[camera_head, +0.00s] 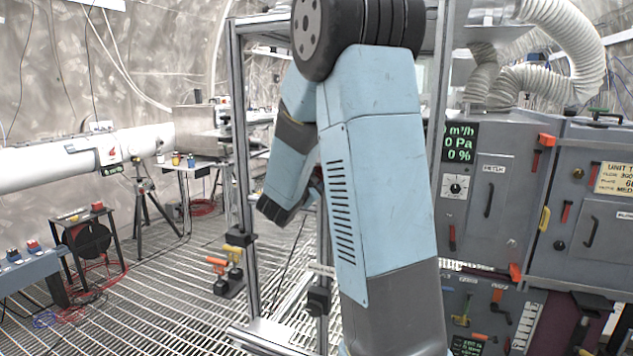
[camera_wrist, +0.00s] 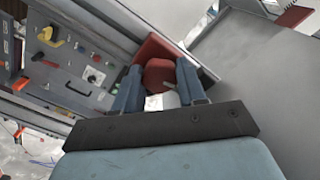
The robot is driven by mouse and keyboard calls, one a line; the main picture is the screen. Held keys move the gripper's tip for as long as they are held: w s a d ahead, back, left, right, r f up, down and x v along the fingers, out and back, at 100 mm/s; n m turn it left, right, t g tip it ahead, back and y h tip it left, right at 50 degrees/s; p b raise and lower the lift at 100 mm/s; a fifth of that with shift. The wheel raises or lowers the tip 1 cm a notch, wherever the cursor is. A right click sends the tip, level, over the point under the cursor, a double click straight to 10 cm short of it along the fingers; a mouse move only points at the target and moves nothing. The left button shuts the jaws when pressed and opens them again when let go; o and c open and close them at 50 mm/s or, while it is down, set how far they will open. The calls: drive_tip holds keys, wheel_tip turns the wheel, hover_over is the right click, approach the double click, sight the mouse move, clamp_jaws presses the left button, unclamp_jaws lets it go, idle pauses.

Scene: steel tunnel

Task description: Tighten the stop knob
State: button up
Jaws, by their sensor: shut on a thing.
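In the wrist view my gripper (camera_wrist: 160,85) has its two blue-grey fingers either side of a dark red, rounded knob (camera_wrist: 159,73). The fingers are shut on it. A larger red part (camera_wrist: 150,48) shows just behind the knob, and a small pale patch (camera_wrist: 160,101) lies between the fingers. I take the red knob for the stop knob, but no label on it can be read. In the head view my arm hides most of the knob and the gripper's fingers; only a little dark red shows beside the arm.
A grey panel with levers and a dial (camera_wrist: 94,75) is at the left of the wrist view. A wide grey surface (camera_wrist: 262,85) lies close on the right. In the head view a metal frame (camera_head: 240,150) stands beside my arm, and grey cabinets (camera_head: 490,190) stand at the right.

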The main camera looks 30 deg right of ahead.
drive_tip(key=shift+a+f+m, duration=0.1)
drive_tip(key=shift+f+m, duration=0.05)
drive_tip(key=shift+m, duration=0.85)
drive_tip(key=shift+s, duration=0.1)
drive_tip(key=o, duration=1)
drive_tip(key=shift+o, duration=0.3)
drive_tip(key=v, duration=1.3)
drive_tip(key=shift+s+a, duration=0.25)
